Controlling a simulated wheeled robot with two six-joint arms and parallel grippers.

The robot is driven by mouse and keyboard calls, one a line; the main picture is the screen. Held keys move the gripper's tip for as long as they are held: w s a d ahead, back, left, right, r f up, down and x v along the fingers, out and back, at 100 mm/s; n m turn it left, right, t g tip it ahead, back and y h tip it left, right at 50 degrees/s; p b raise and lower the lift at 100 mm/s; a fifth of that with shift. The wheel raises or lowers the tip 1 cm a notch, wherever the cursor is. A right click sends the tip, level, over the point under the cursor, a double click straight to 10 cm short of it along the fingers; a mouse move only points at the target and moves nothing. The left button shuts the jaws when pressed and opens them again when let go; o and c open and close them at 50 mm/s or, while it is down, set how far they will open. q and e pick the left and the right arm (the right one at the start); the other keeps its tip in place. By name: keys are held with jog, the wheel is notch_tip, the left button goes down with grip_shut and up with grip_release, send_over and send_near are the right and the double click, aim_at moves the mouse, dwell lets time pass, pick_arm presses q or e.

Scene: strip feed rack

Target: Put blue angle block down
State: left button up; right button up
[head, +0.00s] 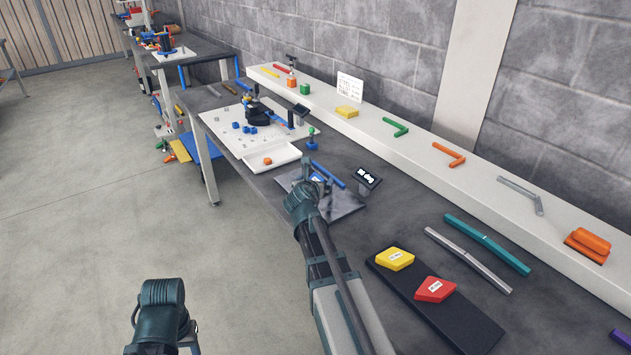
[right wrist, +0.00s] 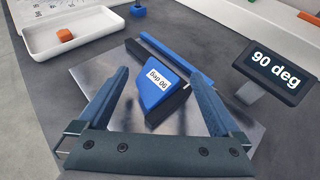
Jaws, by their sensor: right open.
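A blue strip (right wrist: 176,58) lies just behind the block. A display (right wrist: 278,77) beside the plate reads "90 deg". My left gripper (head: 163,318) is low at the left, over the floor; its fingers are unclear.
A white tray (head: 272,164) with an orange piece stands beyond the plate. A black holder (head: 445,315) bears a yellow block (head: 395,259) and a red block (head: 435,289). Teal and grey strips lie at the right. A white shelf (head: 420,142) with bent strips runs along the wall.

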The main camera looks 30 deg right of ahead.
jog(key=p+v, duration=0.4)
jog(key=v, duration=0.8)
jog(key=s+a+f+m+g+y+p, duration=0.2)
jog(key=s+a+m+g, duration=0.1)
jog(key=s+a+m, duration=0.3)
jog(key=s+a+f+m+g+y+p, duration=0.2)
jog(key=s+a+m, duration=0.4)
jog(key=a+m, duration=0.4)
jog(key=s+a+f+m+g+y+p, duration=0.2)
jog(key=s+a+m+g, duration=0.3)
jog(key=a, duration=0.9)
jog(key=s+f+m+y, duration=0.1)
jog(key=s+m, duration=0.1)
jog(key=m, duration=0.1)
jog(key=shift+f+y, duration=0.2)
jog(key=shift+y, duration=0.1)
